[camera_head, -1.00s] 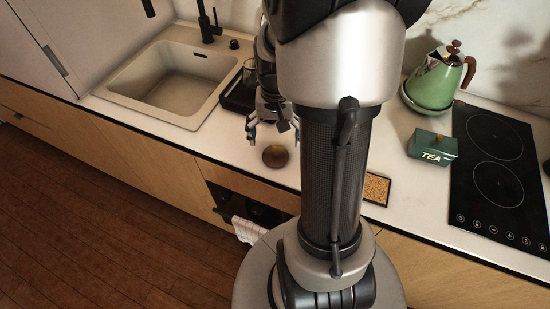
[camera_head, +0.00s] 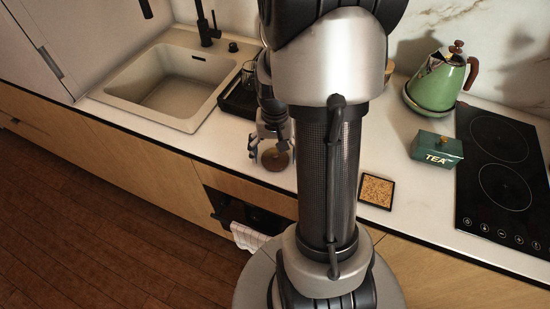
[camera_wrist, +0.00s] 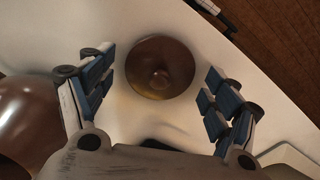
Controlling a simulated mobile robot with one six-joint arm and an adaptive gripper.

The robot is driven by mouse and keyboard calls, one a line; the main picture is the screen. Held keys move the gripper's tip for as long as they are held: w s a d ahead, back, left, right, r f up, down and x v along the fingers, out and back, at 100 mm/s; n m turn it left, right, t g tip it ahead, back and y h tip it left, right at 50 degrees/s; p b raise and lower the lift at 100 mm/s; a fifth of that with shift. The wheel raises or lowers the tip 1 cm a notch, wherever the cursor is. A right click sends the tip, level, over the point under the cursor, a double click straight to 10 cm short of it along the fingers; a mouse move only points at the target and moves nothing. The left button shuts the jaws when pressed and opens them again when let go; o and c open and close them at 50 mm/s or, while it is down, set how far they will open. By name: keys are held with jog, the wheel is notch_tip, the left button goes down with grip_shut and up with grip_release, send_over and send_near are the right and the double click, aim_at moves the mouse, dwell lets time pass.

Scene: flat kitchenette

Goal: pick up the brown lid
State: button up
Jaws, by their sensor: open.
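The brown lid (camera_head: 275,160) is a round, dark brown disc with a small knob, lying on the white countertop near its front edge. In the wrist view the lid (camera_wrist: 160,67) sits between and just beyond the two blue-padded fingertips. My gripper (camera_head: 270,150) is open and low over the counter at the lid. In the wrist view my gripper (camera_wrist: 157,92) has a finger on each side, with white counter showing between each finger and the lid. My arm hides part of the counter right of the lid.
A black tray (camera_head: 236,104) with a glass stands behind my gripper, beside the sink (camera_head: 130,88). A cork-coloured coaster (camera_head: 377,190), green tea box (camera_head: 437,149), green kettle (camera_head: 436,84) and black hob (camera_head: 498,165) lie to the right. A brown rounded object (camera_wrist: 28,118) shows left in the wrist view.

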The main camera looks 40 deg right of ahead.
jog(key=shift+s, duration=0.1)
jog(key=c, duration=0.9)
jog(key=shift+s+a+f, duration=0.1)
jog(key=shift+a, duration=0.05)
jog(key=c, duration=0.4)
